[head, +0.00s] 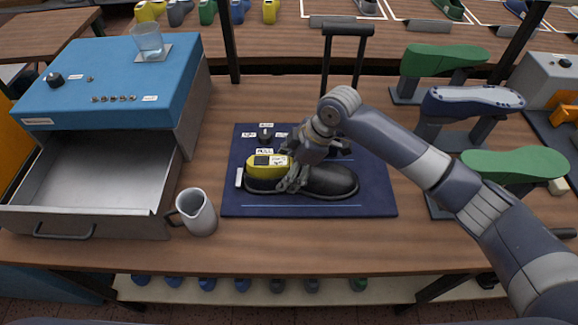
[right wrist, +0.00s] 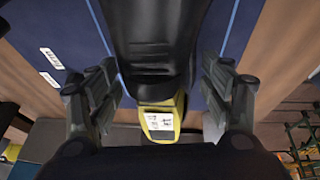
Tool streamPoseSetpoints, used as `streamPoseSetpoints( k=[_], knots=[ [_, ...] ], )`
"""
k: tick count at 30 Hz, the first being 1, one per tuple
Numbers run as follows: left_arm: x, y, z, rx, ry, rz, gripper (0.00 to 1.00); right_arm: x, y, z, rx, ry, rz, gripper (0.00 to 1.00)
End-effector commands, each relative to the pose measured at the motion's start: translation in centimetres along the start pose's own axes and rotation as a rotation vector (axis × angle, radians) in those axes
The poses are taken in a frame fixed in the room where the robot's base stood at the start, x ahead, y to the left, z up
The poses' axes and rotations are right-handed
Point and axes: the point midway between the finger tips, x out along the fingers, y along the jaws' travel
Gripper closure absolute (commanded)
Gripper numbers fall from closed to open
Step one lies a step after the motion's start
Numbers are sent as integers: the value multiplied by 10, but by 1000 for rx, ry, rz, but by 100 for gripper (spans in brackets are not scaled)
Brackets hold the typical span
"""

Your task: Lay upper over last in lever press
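The black upper (head: 335,181) lies lengthwise on the navy base of the lever press (head: 375,190). The yellow last (head: 254,168) shows at the upper's left end, with a white label and a dark patch on top. How far the upper covers the last is hidden by my gripper. My right gripper (head: 292,180) is over the middle of the upper, pointing down. In the right wrist view its fingers are spread either side of the black upper (right wrist: 152,45) and yellow last (right wrist: 160,120), with gaps visible. My left gripper is not in view.
The press's black lever handle (head: 347,29) stands upright behind. A metal pitcher (head: 197,212) stands left of the base, beside an open drawer (head: 95,180) under a blue cabinet (head: 110,75). Green and navy lasts on stands (head: 470,102) crowd the right side.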

Motion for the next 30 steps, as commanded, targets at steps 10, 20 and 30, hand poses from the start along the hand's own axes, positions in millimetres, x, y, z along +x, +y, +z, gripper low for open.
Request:
streamPoseSetpoints(
  k=[10,20,30],
  knots=[
    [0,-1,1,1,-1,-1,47,0,0,0,0,-1,0,16],
    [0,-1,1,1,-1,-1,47,-43,2,1,0,-1,5,16],
    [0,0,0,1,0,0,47,-107,1,0,0,0,3,16]
  ],
)
